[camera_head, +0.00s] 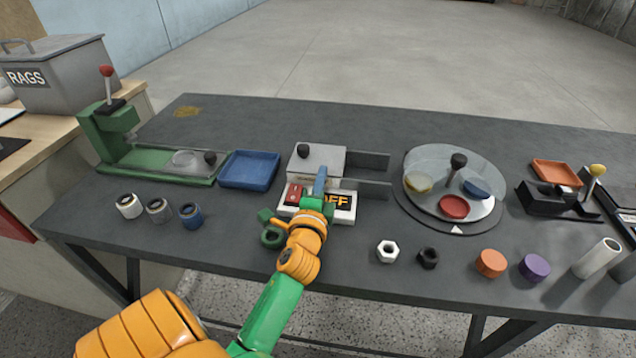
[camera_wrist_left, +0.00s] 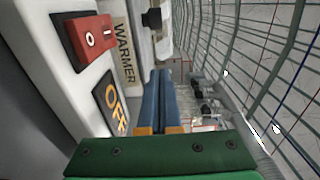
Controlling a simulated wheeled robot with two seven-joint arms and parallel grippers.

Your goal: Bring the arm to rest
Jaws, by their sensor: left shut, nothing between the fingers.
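My left arm comes in from the bottom left in the head view. Its gripper (camera_head: 320,180) is over the front of the white warmer (camera_head: 346,212), its blue fingers together and empty. In the left wrist view the blue fingers (camera_wrist_left: 160,98) lie side by side, close to the warmer's front panel. The panel has a red rocker switch (camera_wrist_left: 88,45) and a display reading OFF (camera_wrist_left: 110,108). The switch also shows in the head view (camera_head: 294,194), left of the fingers. I cannot tell whether the fingertips touch the warmer. My right gripper is not in view.
On the dark table (camera_head: 290,120) are a green press (camera_head: 106,135), a blue tray (camera_head: 250,169), a round turntable (camera_head: 420,170) with coloured discs, several cylinders, two nuts (camera_head: 388,250), an orange cap (camera_head: 491,262) and a purple cap (camera_head: 534,266). The table's back strip is mostly clear.

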